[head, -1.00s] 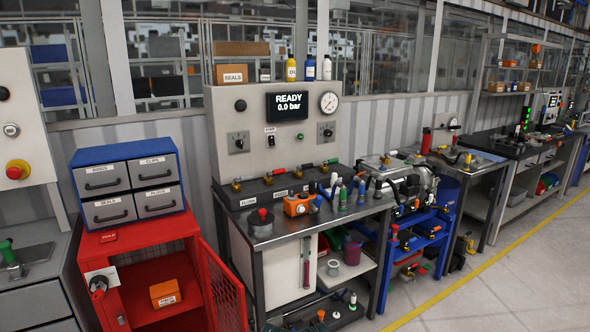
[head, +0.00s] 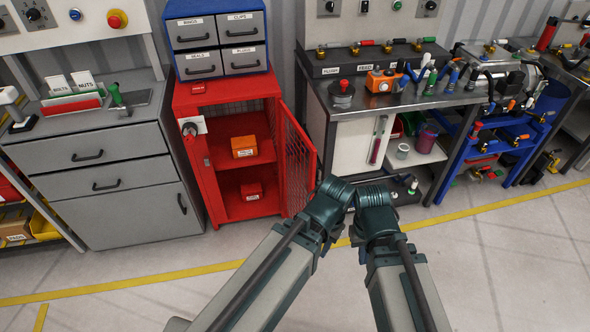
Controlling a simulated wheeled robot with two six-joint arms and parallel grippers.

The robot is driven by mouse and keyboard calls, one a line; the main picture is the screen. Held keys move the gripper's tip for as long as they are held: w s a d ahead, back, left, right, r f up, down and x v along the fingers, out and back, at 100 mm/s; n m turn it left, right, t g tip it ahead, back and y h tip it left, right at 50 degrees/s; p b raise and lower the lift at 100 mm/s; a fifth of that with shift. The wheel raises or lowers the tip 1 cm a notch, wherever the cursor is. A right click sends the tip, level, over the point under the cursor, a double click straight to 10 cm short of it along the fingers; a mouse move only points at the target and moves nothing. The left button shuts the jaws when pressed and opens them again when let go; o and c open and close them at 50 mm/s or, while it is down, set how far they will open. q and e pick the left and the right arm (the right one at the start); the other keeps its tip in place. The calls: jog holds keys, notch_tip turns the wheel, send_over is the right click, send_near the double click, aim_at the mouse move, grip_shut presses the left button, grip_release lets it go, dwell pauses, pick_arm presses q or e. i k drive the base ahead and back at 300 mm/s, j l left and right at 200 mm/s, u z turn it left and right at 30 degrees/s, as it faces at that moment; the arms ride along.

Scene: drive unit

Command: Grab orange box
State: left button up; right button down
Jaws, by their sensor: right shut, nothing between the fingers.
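The orange box (head: 245,147), with a white label, stands on the upper shelf inside the open red cabinet (head: 190,100). My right gripper (head: 372,192) is shut and empty, at the end of the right arm, in front of the bench and to the right of the cabinet. My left gripper (head: 336,190) is close beside it; its fingers cannot be made out. Both are well apart from the orange box.
A red box (head: 252,190) lies on the cabinet's lower shelf. The mesh door (head: 297,165) stands open on the right, between the shelves and my arms. A grey drawer unit (head: 100,170) is left of the cabinet, a workbench (head: 400,103) right. The floor in front is clear.

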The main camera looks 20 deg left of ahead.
aim_at(242, 146)
jog(key=i+l+u, duration=0.1)
jog(key=u, duration=0.3)
jog(key=l+u, duration=0.15)
jog(key=u, duration=0.25)
jog(key=i+l+u, duration=0.1)
jog(key=u, duration=0.25)
jog(key=l+u, duration=0.4)
jog(key=l, duration=0.55)
jog(key=l+u, duration=0.35)
jog(key=l, duration=1.6)
jog(key=u, duration=1.3)
jog(key=i, duration=2.75)
jog(key=j, duration=0.1)
